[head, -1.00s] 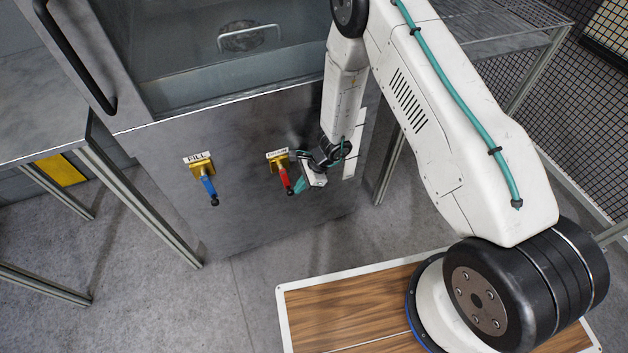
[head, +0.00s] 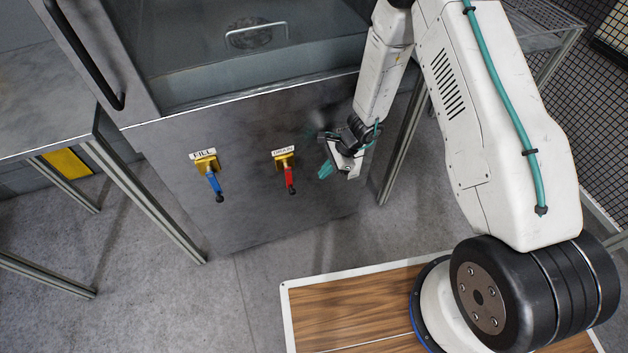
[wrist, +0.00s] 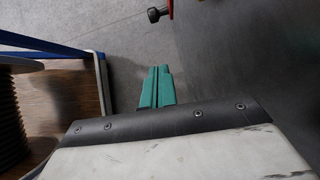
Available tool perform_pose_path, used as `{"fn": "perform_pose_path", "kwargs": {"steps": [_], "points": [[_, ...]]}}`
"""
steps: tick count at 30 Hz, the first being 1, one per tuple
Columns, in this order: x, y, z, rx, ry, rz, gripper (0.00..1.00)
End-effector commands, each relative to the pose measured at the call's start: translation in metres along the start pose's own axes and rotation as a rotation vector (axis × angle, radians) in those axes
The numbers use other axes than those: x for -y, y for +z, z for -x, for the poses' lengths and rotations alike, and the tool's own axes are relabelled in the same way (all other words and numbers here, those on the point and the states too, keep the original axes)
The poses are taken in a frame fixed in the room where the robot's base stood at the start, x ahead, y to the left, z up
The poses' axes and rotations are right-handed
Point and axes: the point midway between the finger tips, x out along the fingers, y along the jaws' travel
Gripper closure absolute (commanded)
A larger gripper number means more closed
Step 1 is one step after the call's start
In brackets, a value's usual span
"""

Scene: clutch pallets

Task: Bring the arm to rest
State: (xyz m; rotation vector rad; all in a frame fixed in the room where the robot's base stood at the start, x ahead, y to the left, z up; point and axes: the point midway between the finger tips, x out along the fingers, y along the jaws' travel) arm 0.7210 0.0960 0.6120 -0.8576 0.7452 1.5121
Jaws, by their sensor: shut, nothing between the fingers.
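My gripper (head: 326,168) is to the right of the red-handled DRAIN valve (head: 289,174), apart from it, in front of the grey metal tank front. In the wrist view its two teal fingers (wrist: 157,88) lie side by side, shut, with nothing between them. The red handle hangs downward, and its end shows at the top of the wrist view (wrist: 158,13). My white arm reaches from the base at the lower right up and over to the tank.
A blue-handled FILL valve (head: 214,183) hangs on the tank front (head: 245,215) to the left. Metal-legged tables flank the tank, the left one (head: 45,115) close by. A mesh fence (head: 595,120) stands at the right. The floor (head: 225,290) before the tank is clear.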

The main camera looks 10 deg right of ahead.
Motion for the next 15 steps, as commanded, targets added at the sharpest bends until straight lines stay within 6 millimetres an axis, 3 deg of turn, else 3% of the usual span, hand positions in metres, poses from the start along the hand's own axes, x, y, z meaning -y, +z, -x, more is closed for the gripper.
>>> {"fn": "perform_pose_path", "kwargs": {"steps": [6, 15], "points": [[0.001, -0.003, 0.033, -0.001, -0.002, -0.001, 1.0], [0.0, -0.003, 0.041, -0.001, 0.001, -0.001, 1.0]]}}
